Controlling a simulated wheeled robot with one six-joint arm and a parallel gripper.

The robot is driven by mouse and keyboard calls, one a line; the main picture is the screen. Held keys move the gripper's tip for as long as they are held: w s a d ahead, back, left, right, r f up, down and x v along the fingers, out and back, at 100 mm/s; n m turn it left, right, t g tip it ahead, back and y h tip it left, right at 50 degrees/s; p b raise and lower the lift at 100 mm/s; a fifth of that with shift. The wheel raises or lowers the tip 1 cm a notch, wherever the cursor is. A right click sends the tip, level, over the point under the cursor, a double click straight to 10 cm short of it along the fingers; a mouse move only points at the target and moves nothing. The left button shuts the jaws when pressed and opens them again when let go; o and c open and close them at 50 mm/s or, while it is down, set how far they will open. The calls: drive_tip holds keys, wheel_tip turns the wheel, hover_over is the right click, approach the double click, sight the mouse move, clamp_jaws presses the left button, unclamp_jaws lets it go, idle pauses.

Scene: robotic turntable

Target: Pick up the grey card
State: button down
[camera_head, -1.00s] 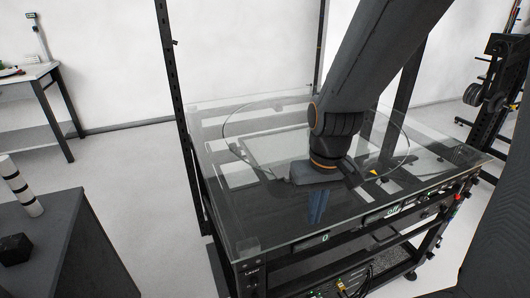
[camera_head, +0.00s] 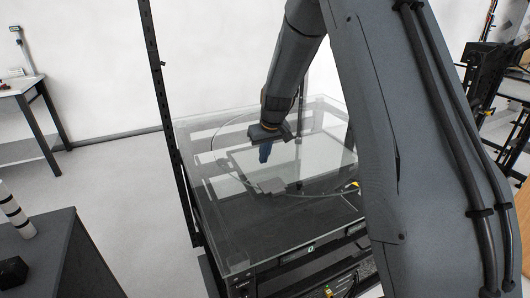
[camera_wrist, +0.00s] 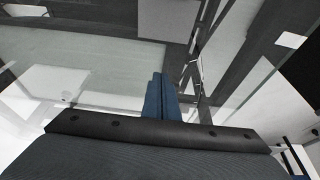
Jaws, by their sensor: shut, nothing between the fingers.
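In the wrist view a flat grey rectangle (camera_wrist: 168,20) lies beyond the fingertips at the top edge. It may be the grey card, but I cannot be sure. I cannot make out the card in the head view, where my arm hides the right part of the turntable.
A black upright post (camera_head: 165,110) stands at the turntable's left side. A dark grey cabinet (camera_head: 60,255) with a striped cylinder (camera_head: 14,212) and a black block (camera_head: 12,272) is at the lower left. A side table (camera_head: 20,85) stands farther back. The glass is see-through and reflective.

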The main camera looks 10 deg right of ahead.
sight(265, 179)
drive_tip(key=p+x, duration=0.1)
drive_tip(key=x, duration=0.4)
drive_tip(key=shift+f, duration=0.3)
drive_tip(key=s+p, duration=0.2)
drive_tip(key=s, duration=0.1)
drive_tip(key=shift+d, duration=0.3)
drive_tip(key=shift+s+f, duration=0.1)
drive_tip(key=shift+s, duration=0.25)
drive_tip(key=shift+s, duration=0.1)
